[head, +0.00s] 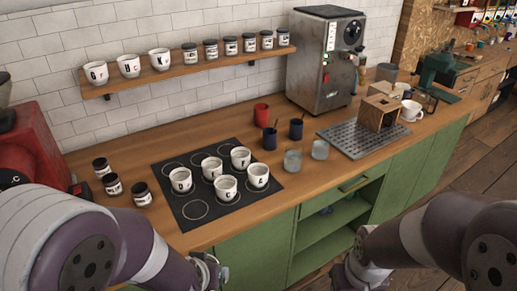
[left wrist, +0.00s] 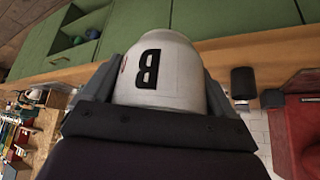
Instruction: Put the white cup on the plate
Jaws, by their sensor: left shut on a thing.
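My left gripper (left wrist: 160,75) is shut on a white cup (left wrist: 158,70) with a black letter B, which fills the middle of the left wrist view between the two fingers. In the head view, the left gripper (head: 207,268) is low in front of the counter, mostly hidden by my arm. A flat black mat (head: 245,207) with thin ring outlines lies on the counter; several white lettered cups (head: 226,188) stand on it. One ring (head: 195,210) at its front left is bare. I cannot make out a separate plate. My right gripper (head: 359,268) is low at right, its jaws unclear.
Dark jars (head: 113,184) stand left of the mat, beside a red machine (head: 30,145). Dark blue cups (head: 296,128), a red cup (head: 261,114) and glasses (head: 292,162) stand right of it. A shelf (head: 190,69) with cups and jars hangs behind. Green cabinets (head: 262,245) form the front.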

